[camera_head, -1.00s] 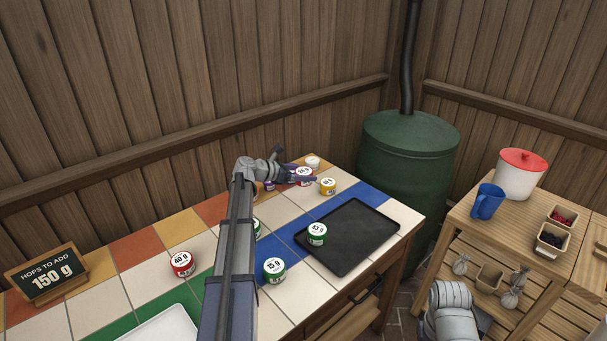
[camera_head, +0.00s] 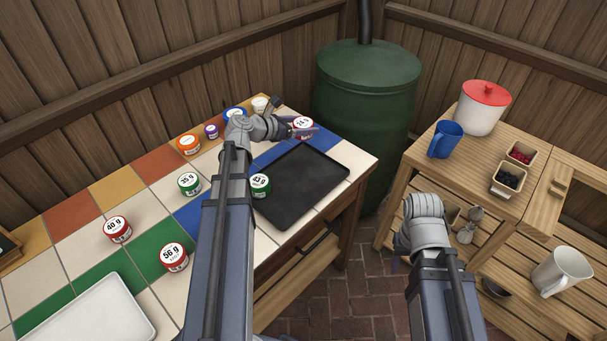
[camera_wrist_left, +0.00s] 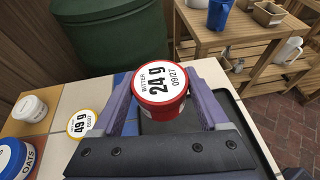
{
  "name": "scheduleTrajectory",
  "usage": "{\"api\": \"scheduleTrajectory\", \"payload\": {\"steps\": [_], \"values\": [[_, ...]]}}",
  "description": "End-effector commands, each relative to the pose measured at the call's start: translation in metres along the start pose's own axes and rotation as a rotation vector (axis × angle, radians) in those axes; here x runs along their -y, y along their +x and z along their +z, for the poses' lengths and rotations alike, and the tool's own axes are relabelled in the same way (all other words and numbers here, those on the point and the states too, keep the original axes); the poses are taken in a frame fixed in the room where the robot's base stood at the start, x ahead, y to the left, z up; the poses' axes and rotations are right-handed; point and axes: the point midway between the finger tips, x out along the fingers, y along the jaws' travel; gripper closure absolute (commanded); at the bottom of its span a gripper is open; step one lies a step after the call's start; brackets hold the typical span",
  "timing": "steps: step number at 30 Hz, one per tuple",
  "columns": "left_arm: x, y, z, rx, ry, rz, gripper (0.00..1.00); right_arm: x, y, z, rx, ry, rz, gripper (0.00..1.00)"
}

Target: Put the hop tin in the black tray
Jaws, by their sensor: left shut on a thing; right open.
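My left gripper (camera_head: 288,129) is shut on a red tin (camera_head: 303,124) with a white top near the tray's far corner. In the left wrist view the tin (camera_wrist_left: 159,82) sits between the fingers and reads "BITTER 24 g". The black tray (camera_head: 305,182) lies on the tiled counter; a strip of it also shows behind the held tin in the left wrist view (camera_wrist_left: 240,112). A green 43 g tin (camera_head: 260,186) stands in the tray's left corner, partly hidden by my arm. My right gripper (camera_head: 418,225) is low before the wooden shelf, its fingers mostly hidden.
Tins of 35 g (camera_head: 189,184), 40 g (camera_head: 118,229) and 56 g (camera_head: 174,257) stand on the counter left of my arm. A yellow 49 g tin (camera_wrist_left: 84,122) stands beside the left gripper. A white tray (camera_head: 90,315) lies at front left. The black tray's middle is clear.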

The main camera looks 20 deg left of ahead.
Motion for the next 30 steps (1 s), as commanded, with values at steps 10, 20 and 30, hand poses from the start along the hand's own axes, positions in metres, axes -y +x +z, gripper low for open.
{"api": "scheduleTrajectory", "payload": {"steps": [10,20,30], "values": [[0.002,0.005,-0.013,0.0,0.0,0.0,0.77,0.002,0.014,-0.001,0.0,0.0,0.0,0.5],[0.002,0.024,-0.057,0.0,0.0,0.0,0.77,0.006,0.062,-0.004,0.0,0.0,0.0,0.5],[0.002,0.027,-0.065,0.0,0.0,0.0,0.77,0.007,0.07,-0.004,0.0,0.0,0.0,0.5]]}}
